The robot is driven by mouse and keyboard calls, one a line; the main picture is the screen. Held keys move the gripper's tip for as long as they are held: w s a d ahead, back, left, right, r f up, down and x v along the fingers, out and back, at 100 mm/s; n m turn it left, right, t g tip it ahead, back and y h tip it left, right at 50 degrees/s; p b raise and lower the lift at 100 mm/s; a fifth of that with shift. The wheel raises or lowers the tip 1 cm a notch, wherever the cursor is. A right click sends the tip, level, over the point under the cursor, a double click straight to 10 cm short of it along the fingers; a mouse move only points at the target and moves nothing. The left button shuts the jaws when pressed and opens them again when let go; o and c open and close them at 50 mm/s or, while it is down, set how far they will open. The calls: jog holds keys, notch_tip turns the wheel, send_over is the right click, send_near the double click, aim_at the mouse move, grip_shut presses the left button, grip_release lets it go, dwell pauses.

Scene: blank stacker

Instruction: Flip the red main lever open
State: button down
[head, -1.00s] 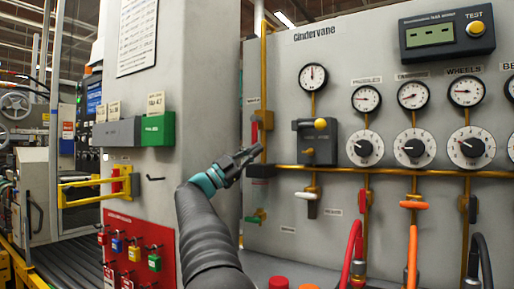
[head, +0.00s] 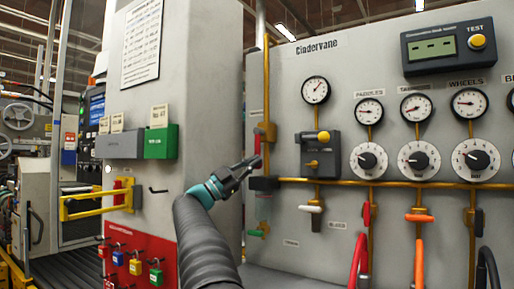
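The red lever (head: 257,145) hangs roughly upright beside a brass valve body (head: 267,131) on the yellow vertical pipe, at the left edge of the grey panel. I take it for the main lever; it is small in the head view. My gripper (head: 249,166) is just below and left of it, with its dark fingers pointing up and right. The fingertips appear close to the lever's lower end, but I cannot tell whether they touch it. The finger gap is too small to judge, and nothing shows held.
A grey pillar (head: 205,80) stands close left of my gripper, with a small black hook (head: 158,190). Right of the lever are a dark regulator box (head: 319,155) and a gauge (head: 316,89). A black block (head: 264,183) sits on the pipe below. Several hoses hang lower right.

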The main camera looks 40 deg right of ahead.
aim_at(254, 131)
notch_tip(254, 131, up, 9)
jog(key=shift+d+r, duration=0.1)
jog(key=shift+s+r, duration=0.1)
jog(key=shift+r, duration=0.2)
dwell(0.4)
dwell(0.8)
